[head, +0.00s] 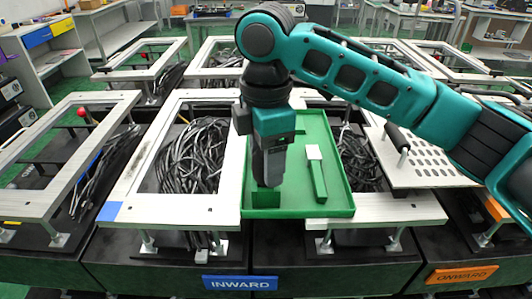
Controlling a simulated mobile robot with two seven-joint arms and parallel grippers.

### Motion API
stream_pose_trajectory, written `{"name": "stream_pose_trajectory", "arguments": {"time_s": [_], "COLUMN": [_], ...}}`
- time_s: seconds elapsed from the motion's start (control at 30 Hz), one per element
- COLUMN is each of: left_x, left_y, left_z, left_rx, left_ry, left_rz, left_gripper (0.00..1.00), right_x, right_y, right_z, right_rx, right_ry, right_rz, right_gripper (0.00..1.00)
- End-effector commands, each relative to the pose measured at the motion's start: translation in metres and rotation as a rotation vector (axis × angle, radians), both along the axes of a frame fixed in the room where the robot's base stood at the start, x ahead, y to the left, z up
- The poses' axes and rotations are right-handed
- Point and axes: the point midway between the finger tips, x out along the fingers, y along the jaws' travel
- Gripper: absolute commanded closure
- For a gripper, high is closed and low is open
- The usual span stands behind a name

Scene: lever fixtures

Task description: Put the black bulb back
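A black rounded handle (397,138), the only bulb-like black part I can make out, sits on a short metal lever at the right. The lever stands on a white perforated plate (432,172) and leans up toward the left. My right gripper (269,184) points down over the left part of a green tray (348,210), well to the left of the black handle and apart from it. Its fingers show as one dark block, so whether they are open or shut cannot be told. My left gripper is out of view.
A green lever-like piece with a white top (315,170) stands in the tray. Pale frames with black cables (195,155) lie around it. A red ball knob (82,112) is at the left. A blue INWARD sign (240,282) and orange ONWARD sign (461,274) mark the front.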

Motion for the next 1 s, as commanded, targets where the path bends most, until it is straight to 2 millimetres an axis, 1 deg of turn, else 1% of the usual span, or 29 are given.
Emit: {"name": "stream_pose_trajectory", "arguments": {"time_s": [0.03, 0.1, 0.13, 0.37, 0.47, 0.57, 0.83, 0.9, 1.0], "left_x": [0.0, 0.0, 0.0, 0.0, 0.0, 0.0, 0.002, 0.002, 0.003], "left_y": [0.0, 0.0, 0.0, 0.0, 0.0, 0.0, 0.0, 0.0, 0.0], "left_z": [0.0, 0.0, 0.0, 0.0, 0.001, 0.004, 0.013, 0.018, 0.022], "left_rx": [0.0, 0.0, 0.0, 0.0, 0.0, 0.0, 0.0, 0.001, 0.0], "left_ry": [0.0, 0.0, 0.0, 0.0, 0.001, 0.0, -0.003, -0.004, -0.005], "left_rz": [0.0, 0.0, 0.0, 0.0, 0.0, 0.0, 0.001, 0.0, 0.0], "left_gripper": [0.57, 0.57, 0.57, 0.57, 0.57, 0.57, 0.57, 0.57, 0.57], "right_x": [0.0, 0.0, 0.0, 0.0, 0.0, 0.0, 0.0, 0.0, 0.0], "right_y": [0.0, 0.0, 0.0, 0.0, 0.0, 0.001, 0.001, 0.0, 0.0], "right_z": [0.0, 0.0, 0.0, 0.001, 0.008, 0.023, 0.084, 0.099, 0.114], "right_rx": [0.0, 0.0, 0.0, 0.0, 0.002, 0.001, 0.002, -0.001, -0.001], "right_ry": [0.0, 0.0, 0.0, 0.0, -0.002, -0.003, -0.003, -0.004, -0.003], "right_rz": [0.0, 0.0, 0.0, 0.0, 0.0, 0.0, 0.0, -0.001, -0.001], "right_gripper": [0.31, 0.25, 0.24, 0.24, 0.24, 0.24, 0.24, 0.24, 0.24]}}
